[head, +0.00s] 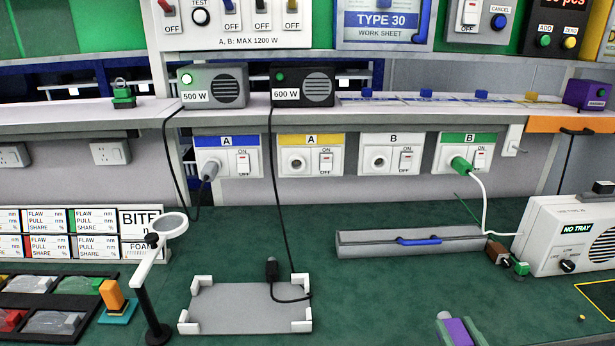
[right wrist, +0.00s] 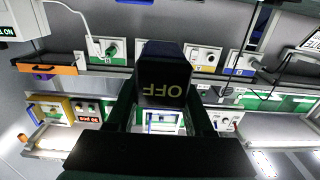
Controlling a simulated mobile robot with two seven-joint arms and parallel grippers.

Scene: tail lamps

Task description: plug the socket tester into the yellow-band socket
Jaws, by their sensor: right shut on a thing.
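The yellow-band socket (head: 311,140), marked A, is on the back wall between the blue-band socket and the plain white one. Its round opening is empty, with an ON switch beside it. It also shows upside down in the right wrist view (right wrist: 205,62). My right gripper (right wrist: 165,115) is shut on the socket tester (right wrist: 164,78), a dark box with "OFF" on its near face. In the head view, a purple and grey part at the bottom edge, right of centre, seems to be this held tester (head: 458,332), apart from the sockets. My left gripper is out of view.
Plugs sit in the blue-band socket (head: 227,142) and green-band socket (head: 466,138); the white B socket (head: 391,140) is empty. A black cable hangs across the bench to a white-cornered tray (head: 240,318). A grey trough (head: 365,243) lies below the sockets.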

